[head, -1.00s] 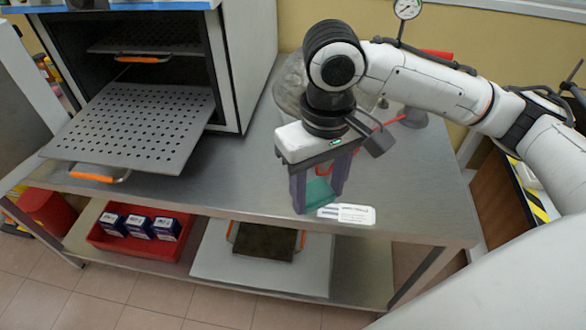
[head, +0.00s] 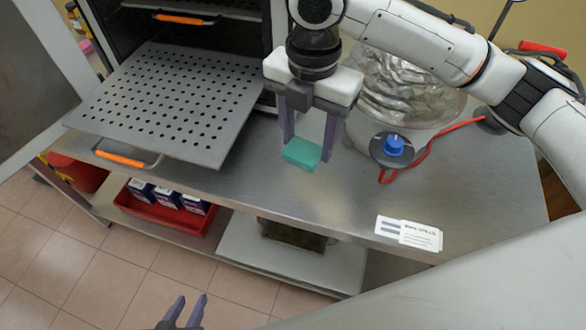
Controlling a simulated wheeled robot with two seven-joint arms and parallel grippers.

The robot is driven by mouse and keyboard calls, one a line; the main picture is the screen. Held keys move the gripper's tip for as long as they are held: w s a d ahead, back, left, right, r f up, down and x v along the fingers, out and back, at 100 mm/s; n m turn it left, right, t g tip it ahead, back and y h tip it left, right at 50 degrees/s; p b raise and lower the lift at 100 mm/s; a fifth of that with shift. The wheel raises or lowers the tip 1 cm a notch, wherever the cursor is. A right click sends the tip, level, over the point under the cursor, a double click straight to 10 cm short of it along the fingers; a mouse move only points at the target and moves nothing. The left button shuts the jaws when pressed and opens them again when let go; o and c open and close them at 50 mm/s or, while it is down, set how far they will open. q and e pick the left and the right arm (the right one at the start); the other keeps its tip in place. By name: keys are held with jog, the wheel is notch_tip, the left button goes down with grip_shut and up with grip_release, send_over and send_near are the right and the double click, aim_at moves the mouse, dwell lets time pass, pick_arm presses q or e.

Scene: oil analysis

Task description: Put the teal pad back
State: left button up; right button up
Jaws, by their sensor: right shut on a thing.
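The teal pad (head: 302,153) is a small block between the fingertips of my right gripper (head: 305,150), which is shut on it. The gripper points down over the steel table, and the pad seems to hang a little above the surface, though the exact gap is hard to judge. My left gripper (head: 188,309) shows only its two fingers at the bottom edge, apart and empty, over the floor in front of the table.
An oven's perforated shelf (head: 165,100) with an orange handle juts out at the left. A foil-wrapped heating vessel with a blue knob (head: 393,145) stands to the right, its red cable trailing. White cards (head: 408,232) lie at the front edge. A red tray (head: 165,215) sits below.

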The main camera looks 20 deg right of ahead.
jog(key=shift+w+a+f+n, duration=0.1)
jog(key=shift+w+a+n, duration=0.15)
jog(key=shift+w+n, duration=0.6)
jog(key=shift+s+f+n, duration=0.1)
jog(key=shift+f+n, duration=0.15)
jog(key=shift+n, duration=0.1)
notch_tip(320, 180, down, 10)
jog(key=shift+r, duration=0.25)
jog(key=o, duration=1)
jog(key=shift+f, duration=0.1)
notch_tip(320, 180, up, 12)
jog(key=shift+r, duration=0.15)
